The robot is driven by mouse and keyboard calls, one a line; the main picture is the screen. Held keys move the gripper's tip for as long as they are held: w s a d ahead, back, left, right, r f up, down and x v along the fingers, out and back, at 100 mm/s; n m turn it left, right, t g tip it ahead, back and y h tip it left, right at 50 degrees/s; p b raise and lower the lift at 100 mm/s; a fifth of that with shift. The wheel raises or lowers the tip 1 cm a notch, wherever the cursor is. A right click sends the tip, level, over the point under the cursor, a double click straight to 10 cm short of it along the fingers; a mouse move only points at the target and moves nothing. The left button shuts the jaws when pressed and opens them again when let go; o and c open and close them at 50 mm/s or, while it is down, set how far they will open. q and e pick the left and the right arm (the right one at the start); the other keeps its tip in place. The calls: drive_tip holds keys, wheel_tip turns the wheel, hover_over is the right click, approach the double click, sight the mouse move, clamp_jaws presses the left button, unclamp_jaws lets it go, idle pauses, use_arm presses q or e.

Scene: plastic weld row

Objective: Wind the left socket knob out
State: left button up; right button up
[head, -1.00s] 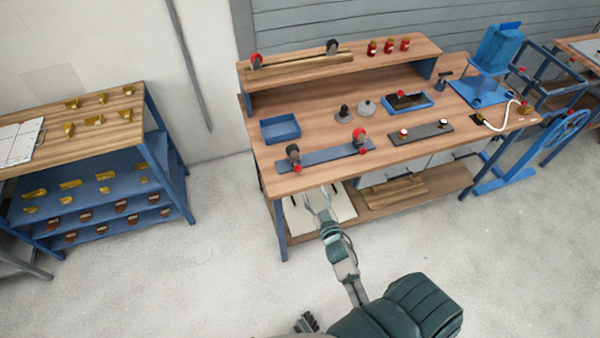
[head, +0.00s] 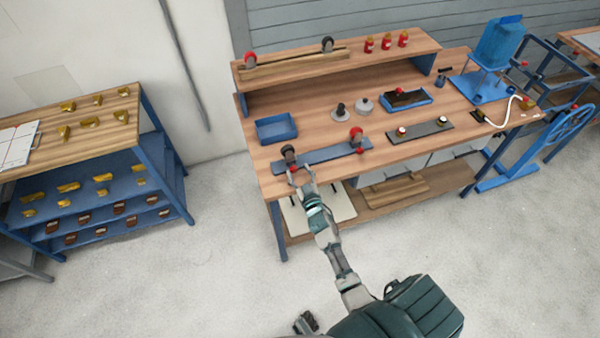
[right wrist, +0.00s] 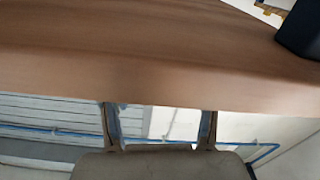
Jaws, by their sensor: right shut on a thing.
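A blue-grey bar fixture (head: 330,156) lies along the front of the workbench, with a dark socket (head: 288,151) at its left end. The small red left socket knob (head: 293,168) sits low on the front of that socket, partly covered by my fingers. My right gripper (head: 300,172) is at the bench's front edge, shut on this knob. In the right wrist view its two fingers (right wrist: 160,132) point at the bench edge; the knob cannot be made out there. The right socket (head: 356,134) carries a red top and a red knob (head: 366,144).
A raised shelf (head: 340,65) runs along the back. Open floor lies left of the bench.

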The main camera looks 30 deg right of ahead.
drive_tip(key=shift+r, duration=0.15)
drive_tip(key=c, duration=0.4)
drive_tip(key=a, duration=0.1)
drive_tip(key=a+r, duration=0.1)
drive_tip(key=shift+a, duration=0.3)
clamp_jaws()
drive_tip(key=shift+d, duration=0.2)
drive_tip(key=shift+s+d+f, duration=0.1)
drive_tip(key=shift+d, duration=0.35)
drive_tip(key=shift+a+n, duration=0.2)
drive_tip(key=shift+n, duration=0.1)
drive_tip(key=shift+a+n+p, duration=0.2)
drive_tip(key=shift+n+p, duration=0.15)
drive_tip(key=shift+n, duration=0.85)
use_arm(q)
drive_tip(key=shift+s+a+f, duration=0.4)
drive_tip(key=shift+a+f, duration=0.1)
drive_tip(key=shift+a, duration=0.1)
drive_tip(key=shift+s+a+f, duration=0.4)
drive_tip(key=shift+a+f, duration=0.05)
drive_tip(key=shift+a, duration=0.1)
use_arm(e)
drive_tip(key=shift+d+n, duration=0.2)
drive_tip(key=shift+n, duration=1.1)
